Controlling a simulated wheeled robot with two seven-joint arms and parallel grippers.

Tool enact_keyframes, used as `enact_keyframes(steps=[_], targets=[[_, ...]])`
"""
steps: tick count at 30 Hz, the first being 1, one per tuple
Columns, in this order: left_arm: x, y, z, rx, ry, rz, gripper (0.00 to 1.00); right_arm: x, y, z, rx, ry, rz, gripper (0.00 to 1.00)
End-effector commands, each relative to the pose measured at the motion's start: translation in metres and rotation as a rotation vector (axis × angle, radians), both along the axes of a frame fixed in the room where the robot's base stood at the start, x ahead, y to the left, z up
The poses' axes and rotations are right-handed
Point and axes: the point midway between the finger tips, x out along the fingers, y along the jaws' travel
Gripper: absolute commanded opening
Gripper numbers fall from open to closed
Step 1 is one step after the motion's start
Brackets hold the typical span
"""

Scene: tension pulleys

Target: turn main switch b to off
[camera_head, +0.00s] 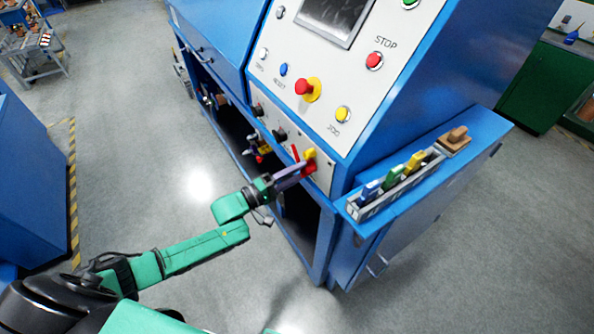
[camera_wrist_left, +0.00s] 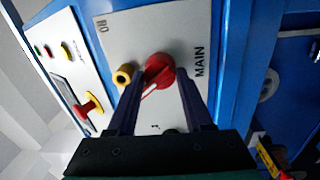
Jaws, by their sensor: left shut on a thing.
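The main switch, a round red knob (camera_wrist_left: 160,64) with a handle, sits on a white panel (camera_wrist_left: 192,30) beside the word MAIN. In the head view the red switch (camera_head: 309,168) shows at the lower right of the cabinet's front, partly behind my gripper. My left gripper (camera_wrist_left: 161,82) is shut on the red handle, one finger on each side. The gripper (camera_head: 297,174) also shows in the head view, reaching in from the left. A letter b and the off mark cannot be read. My right gripper is not in view.
A yellow knob (camera_wrist_left: 124,75) is close beside the red switch. Above, the sloped panel has a red emergency button (camera_head: 304,87), a yellow button (camera_head: 342,114) and a STOP button (camera_head: 374,60). A side shelf (camera_head: 480,130) holds coloured handles in a grey tray. The floor left is open.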

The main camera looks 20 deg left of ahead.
Motion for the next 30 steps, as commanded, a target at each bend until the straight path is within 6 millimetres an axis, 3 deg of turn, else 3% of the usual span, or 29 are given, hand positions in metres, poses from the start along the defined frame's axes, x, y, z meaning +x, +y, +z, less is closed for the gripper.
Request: enact_keyframes(steps=[12, 30], targets=[[0.0013, 0.0007, 0.0025, -0.179, 0.142, 0.002, 0.00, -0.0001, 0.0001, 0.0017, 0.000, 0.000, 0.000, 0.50], [0.0016, 0.0015, 0.0025, -0.212, 0.167, 0.003, 0.00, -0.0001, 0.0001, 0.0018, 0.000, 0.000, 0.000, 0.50]])
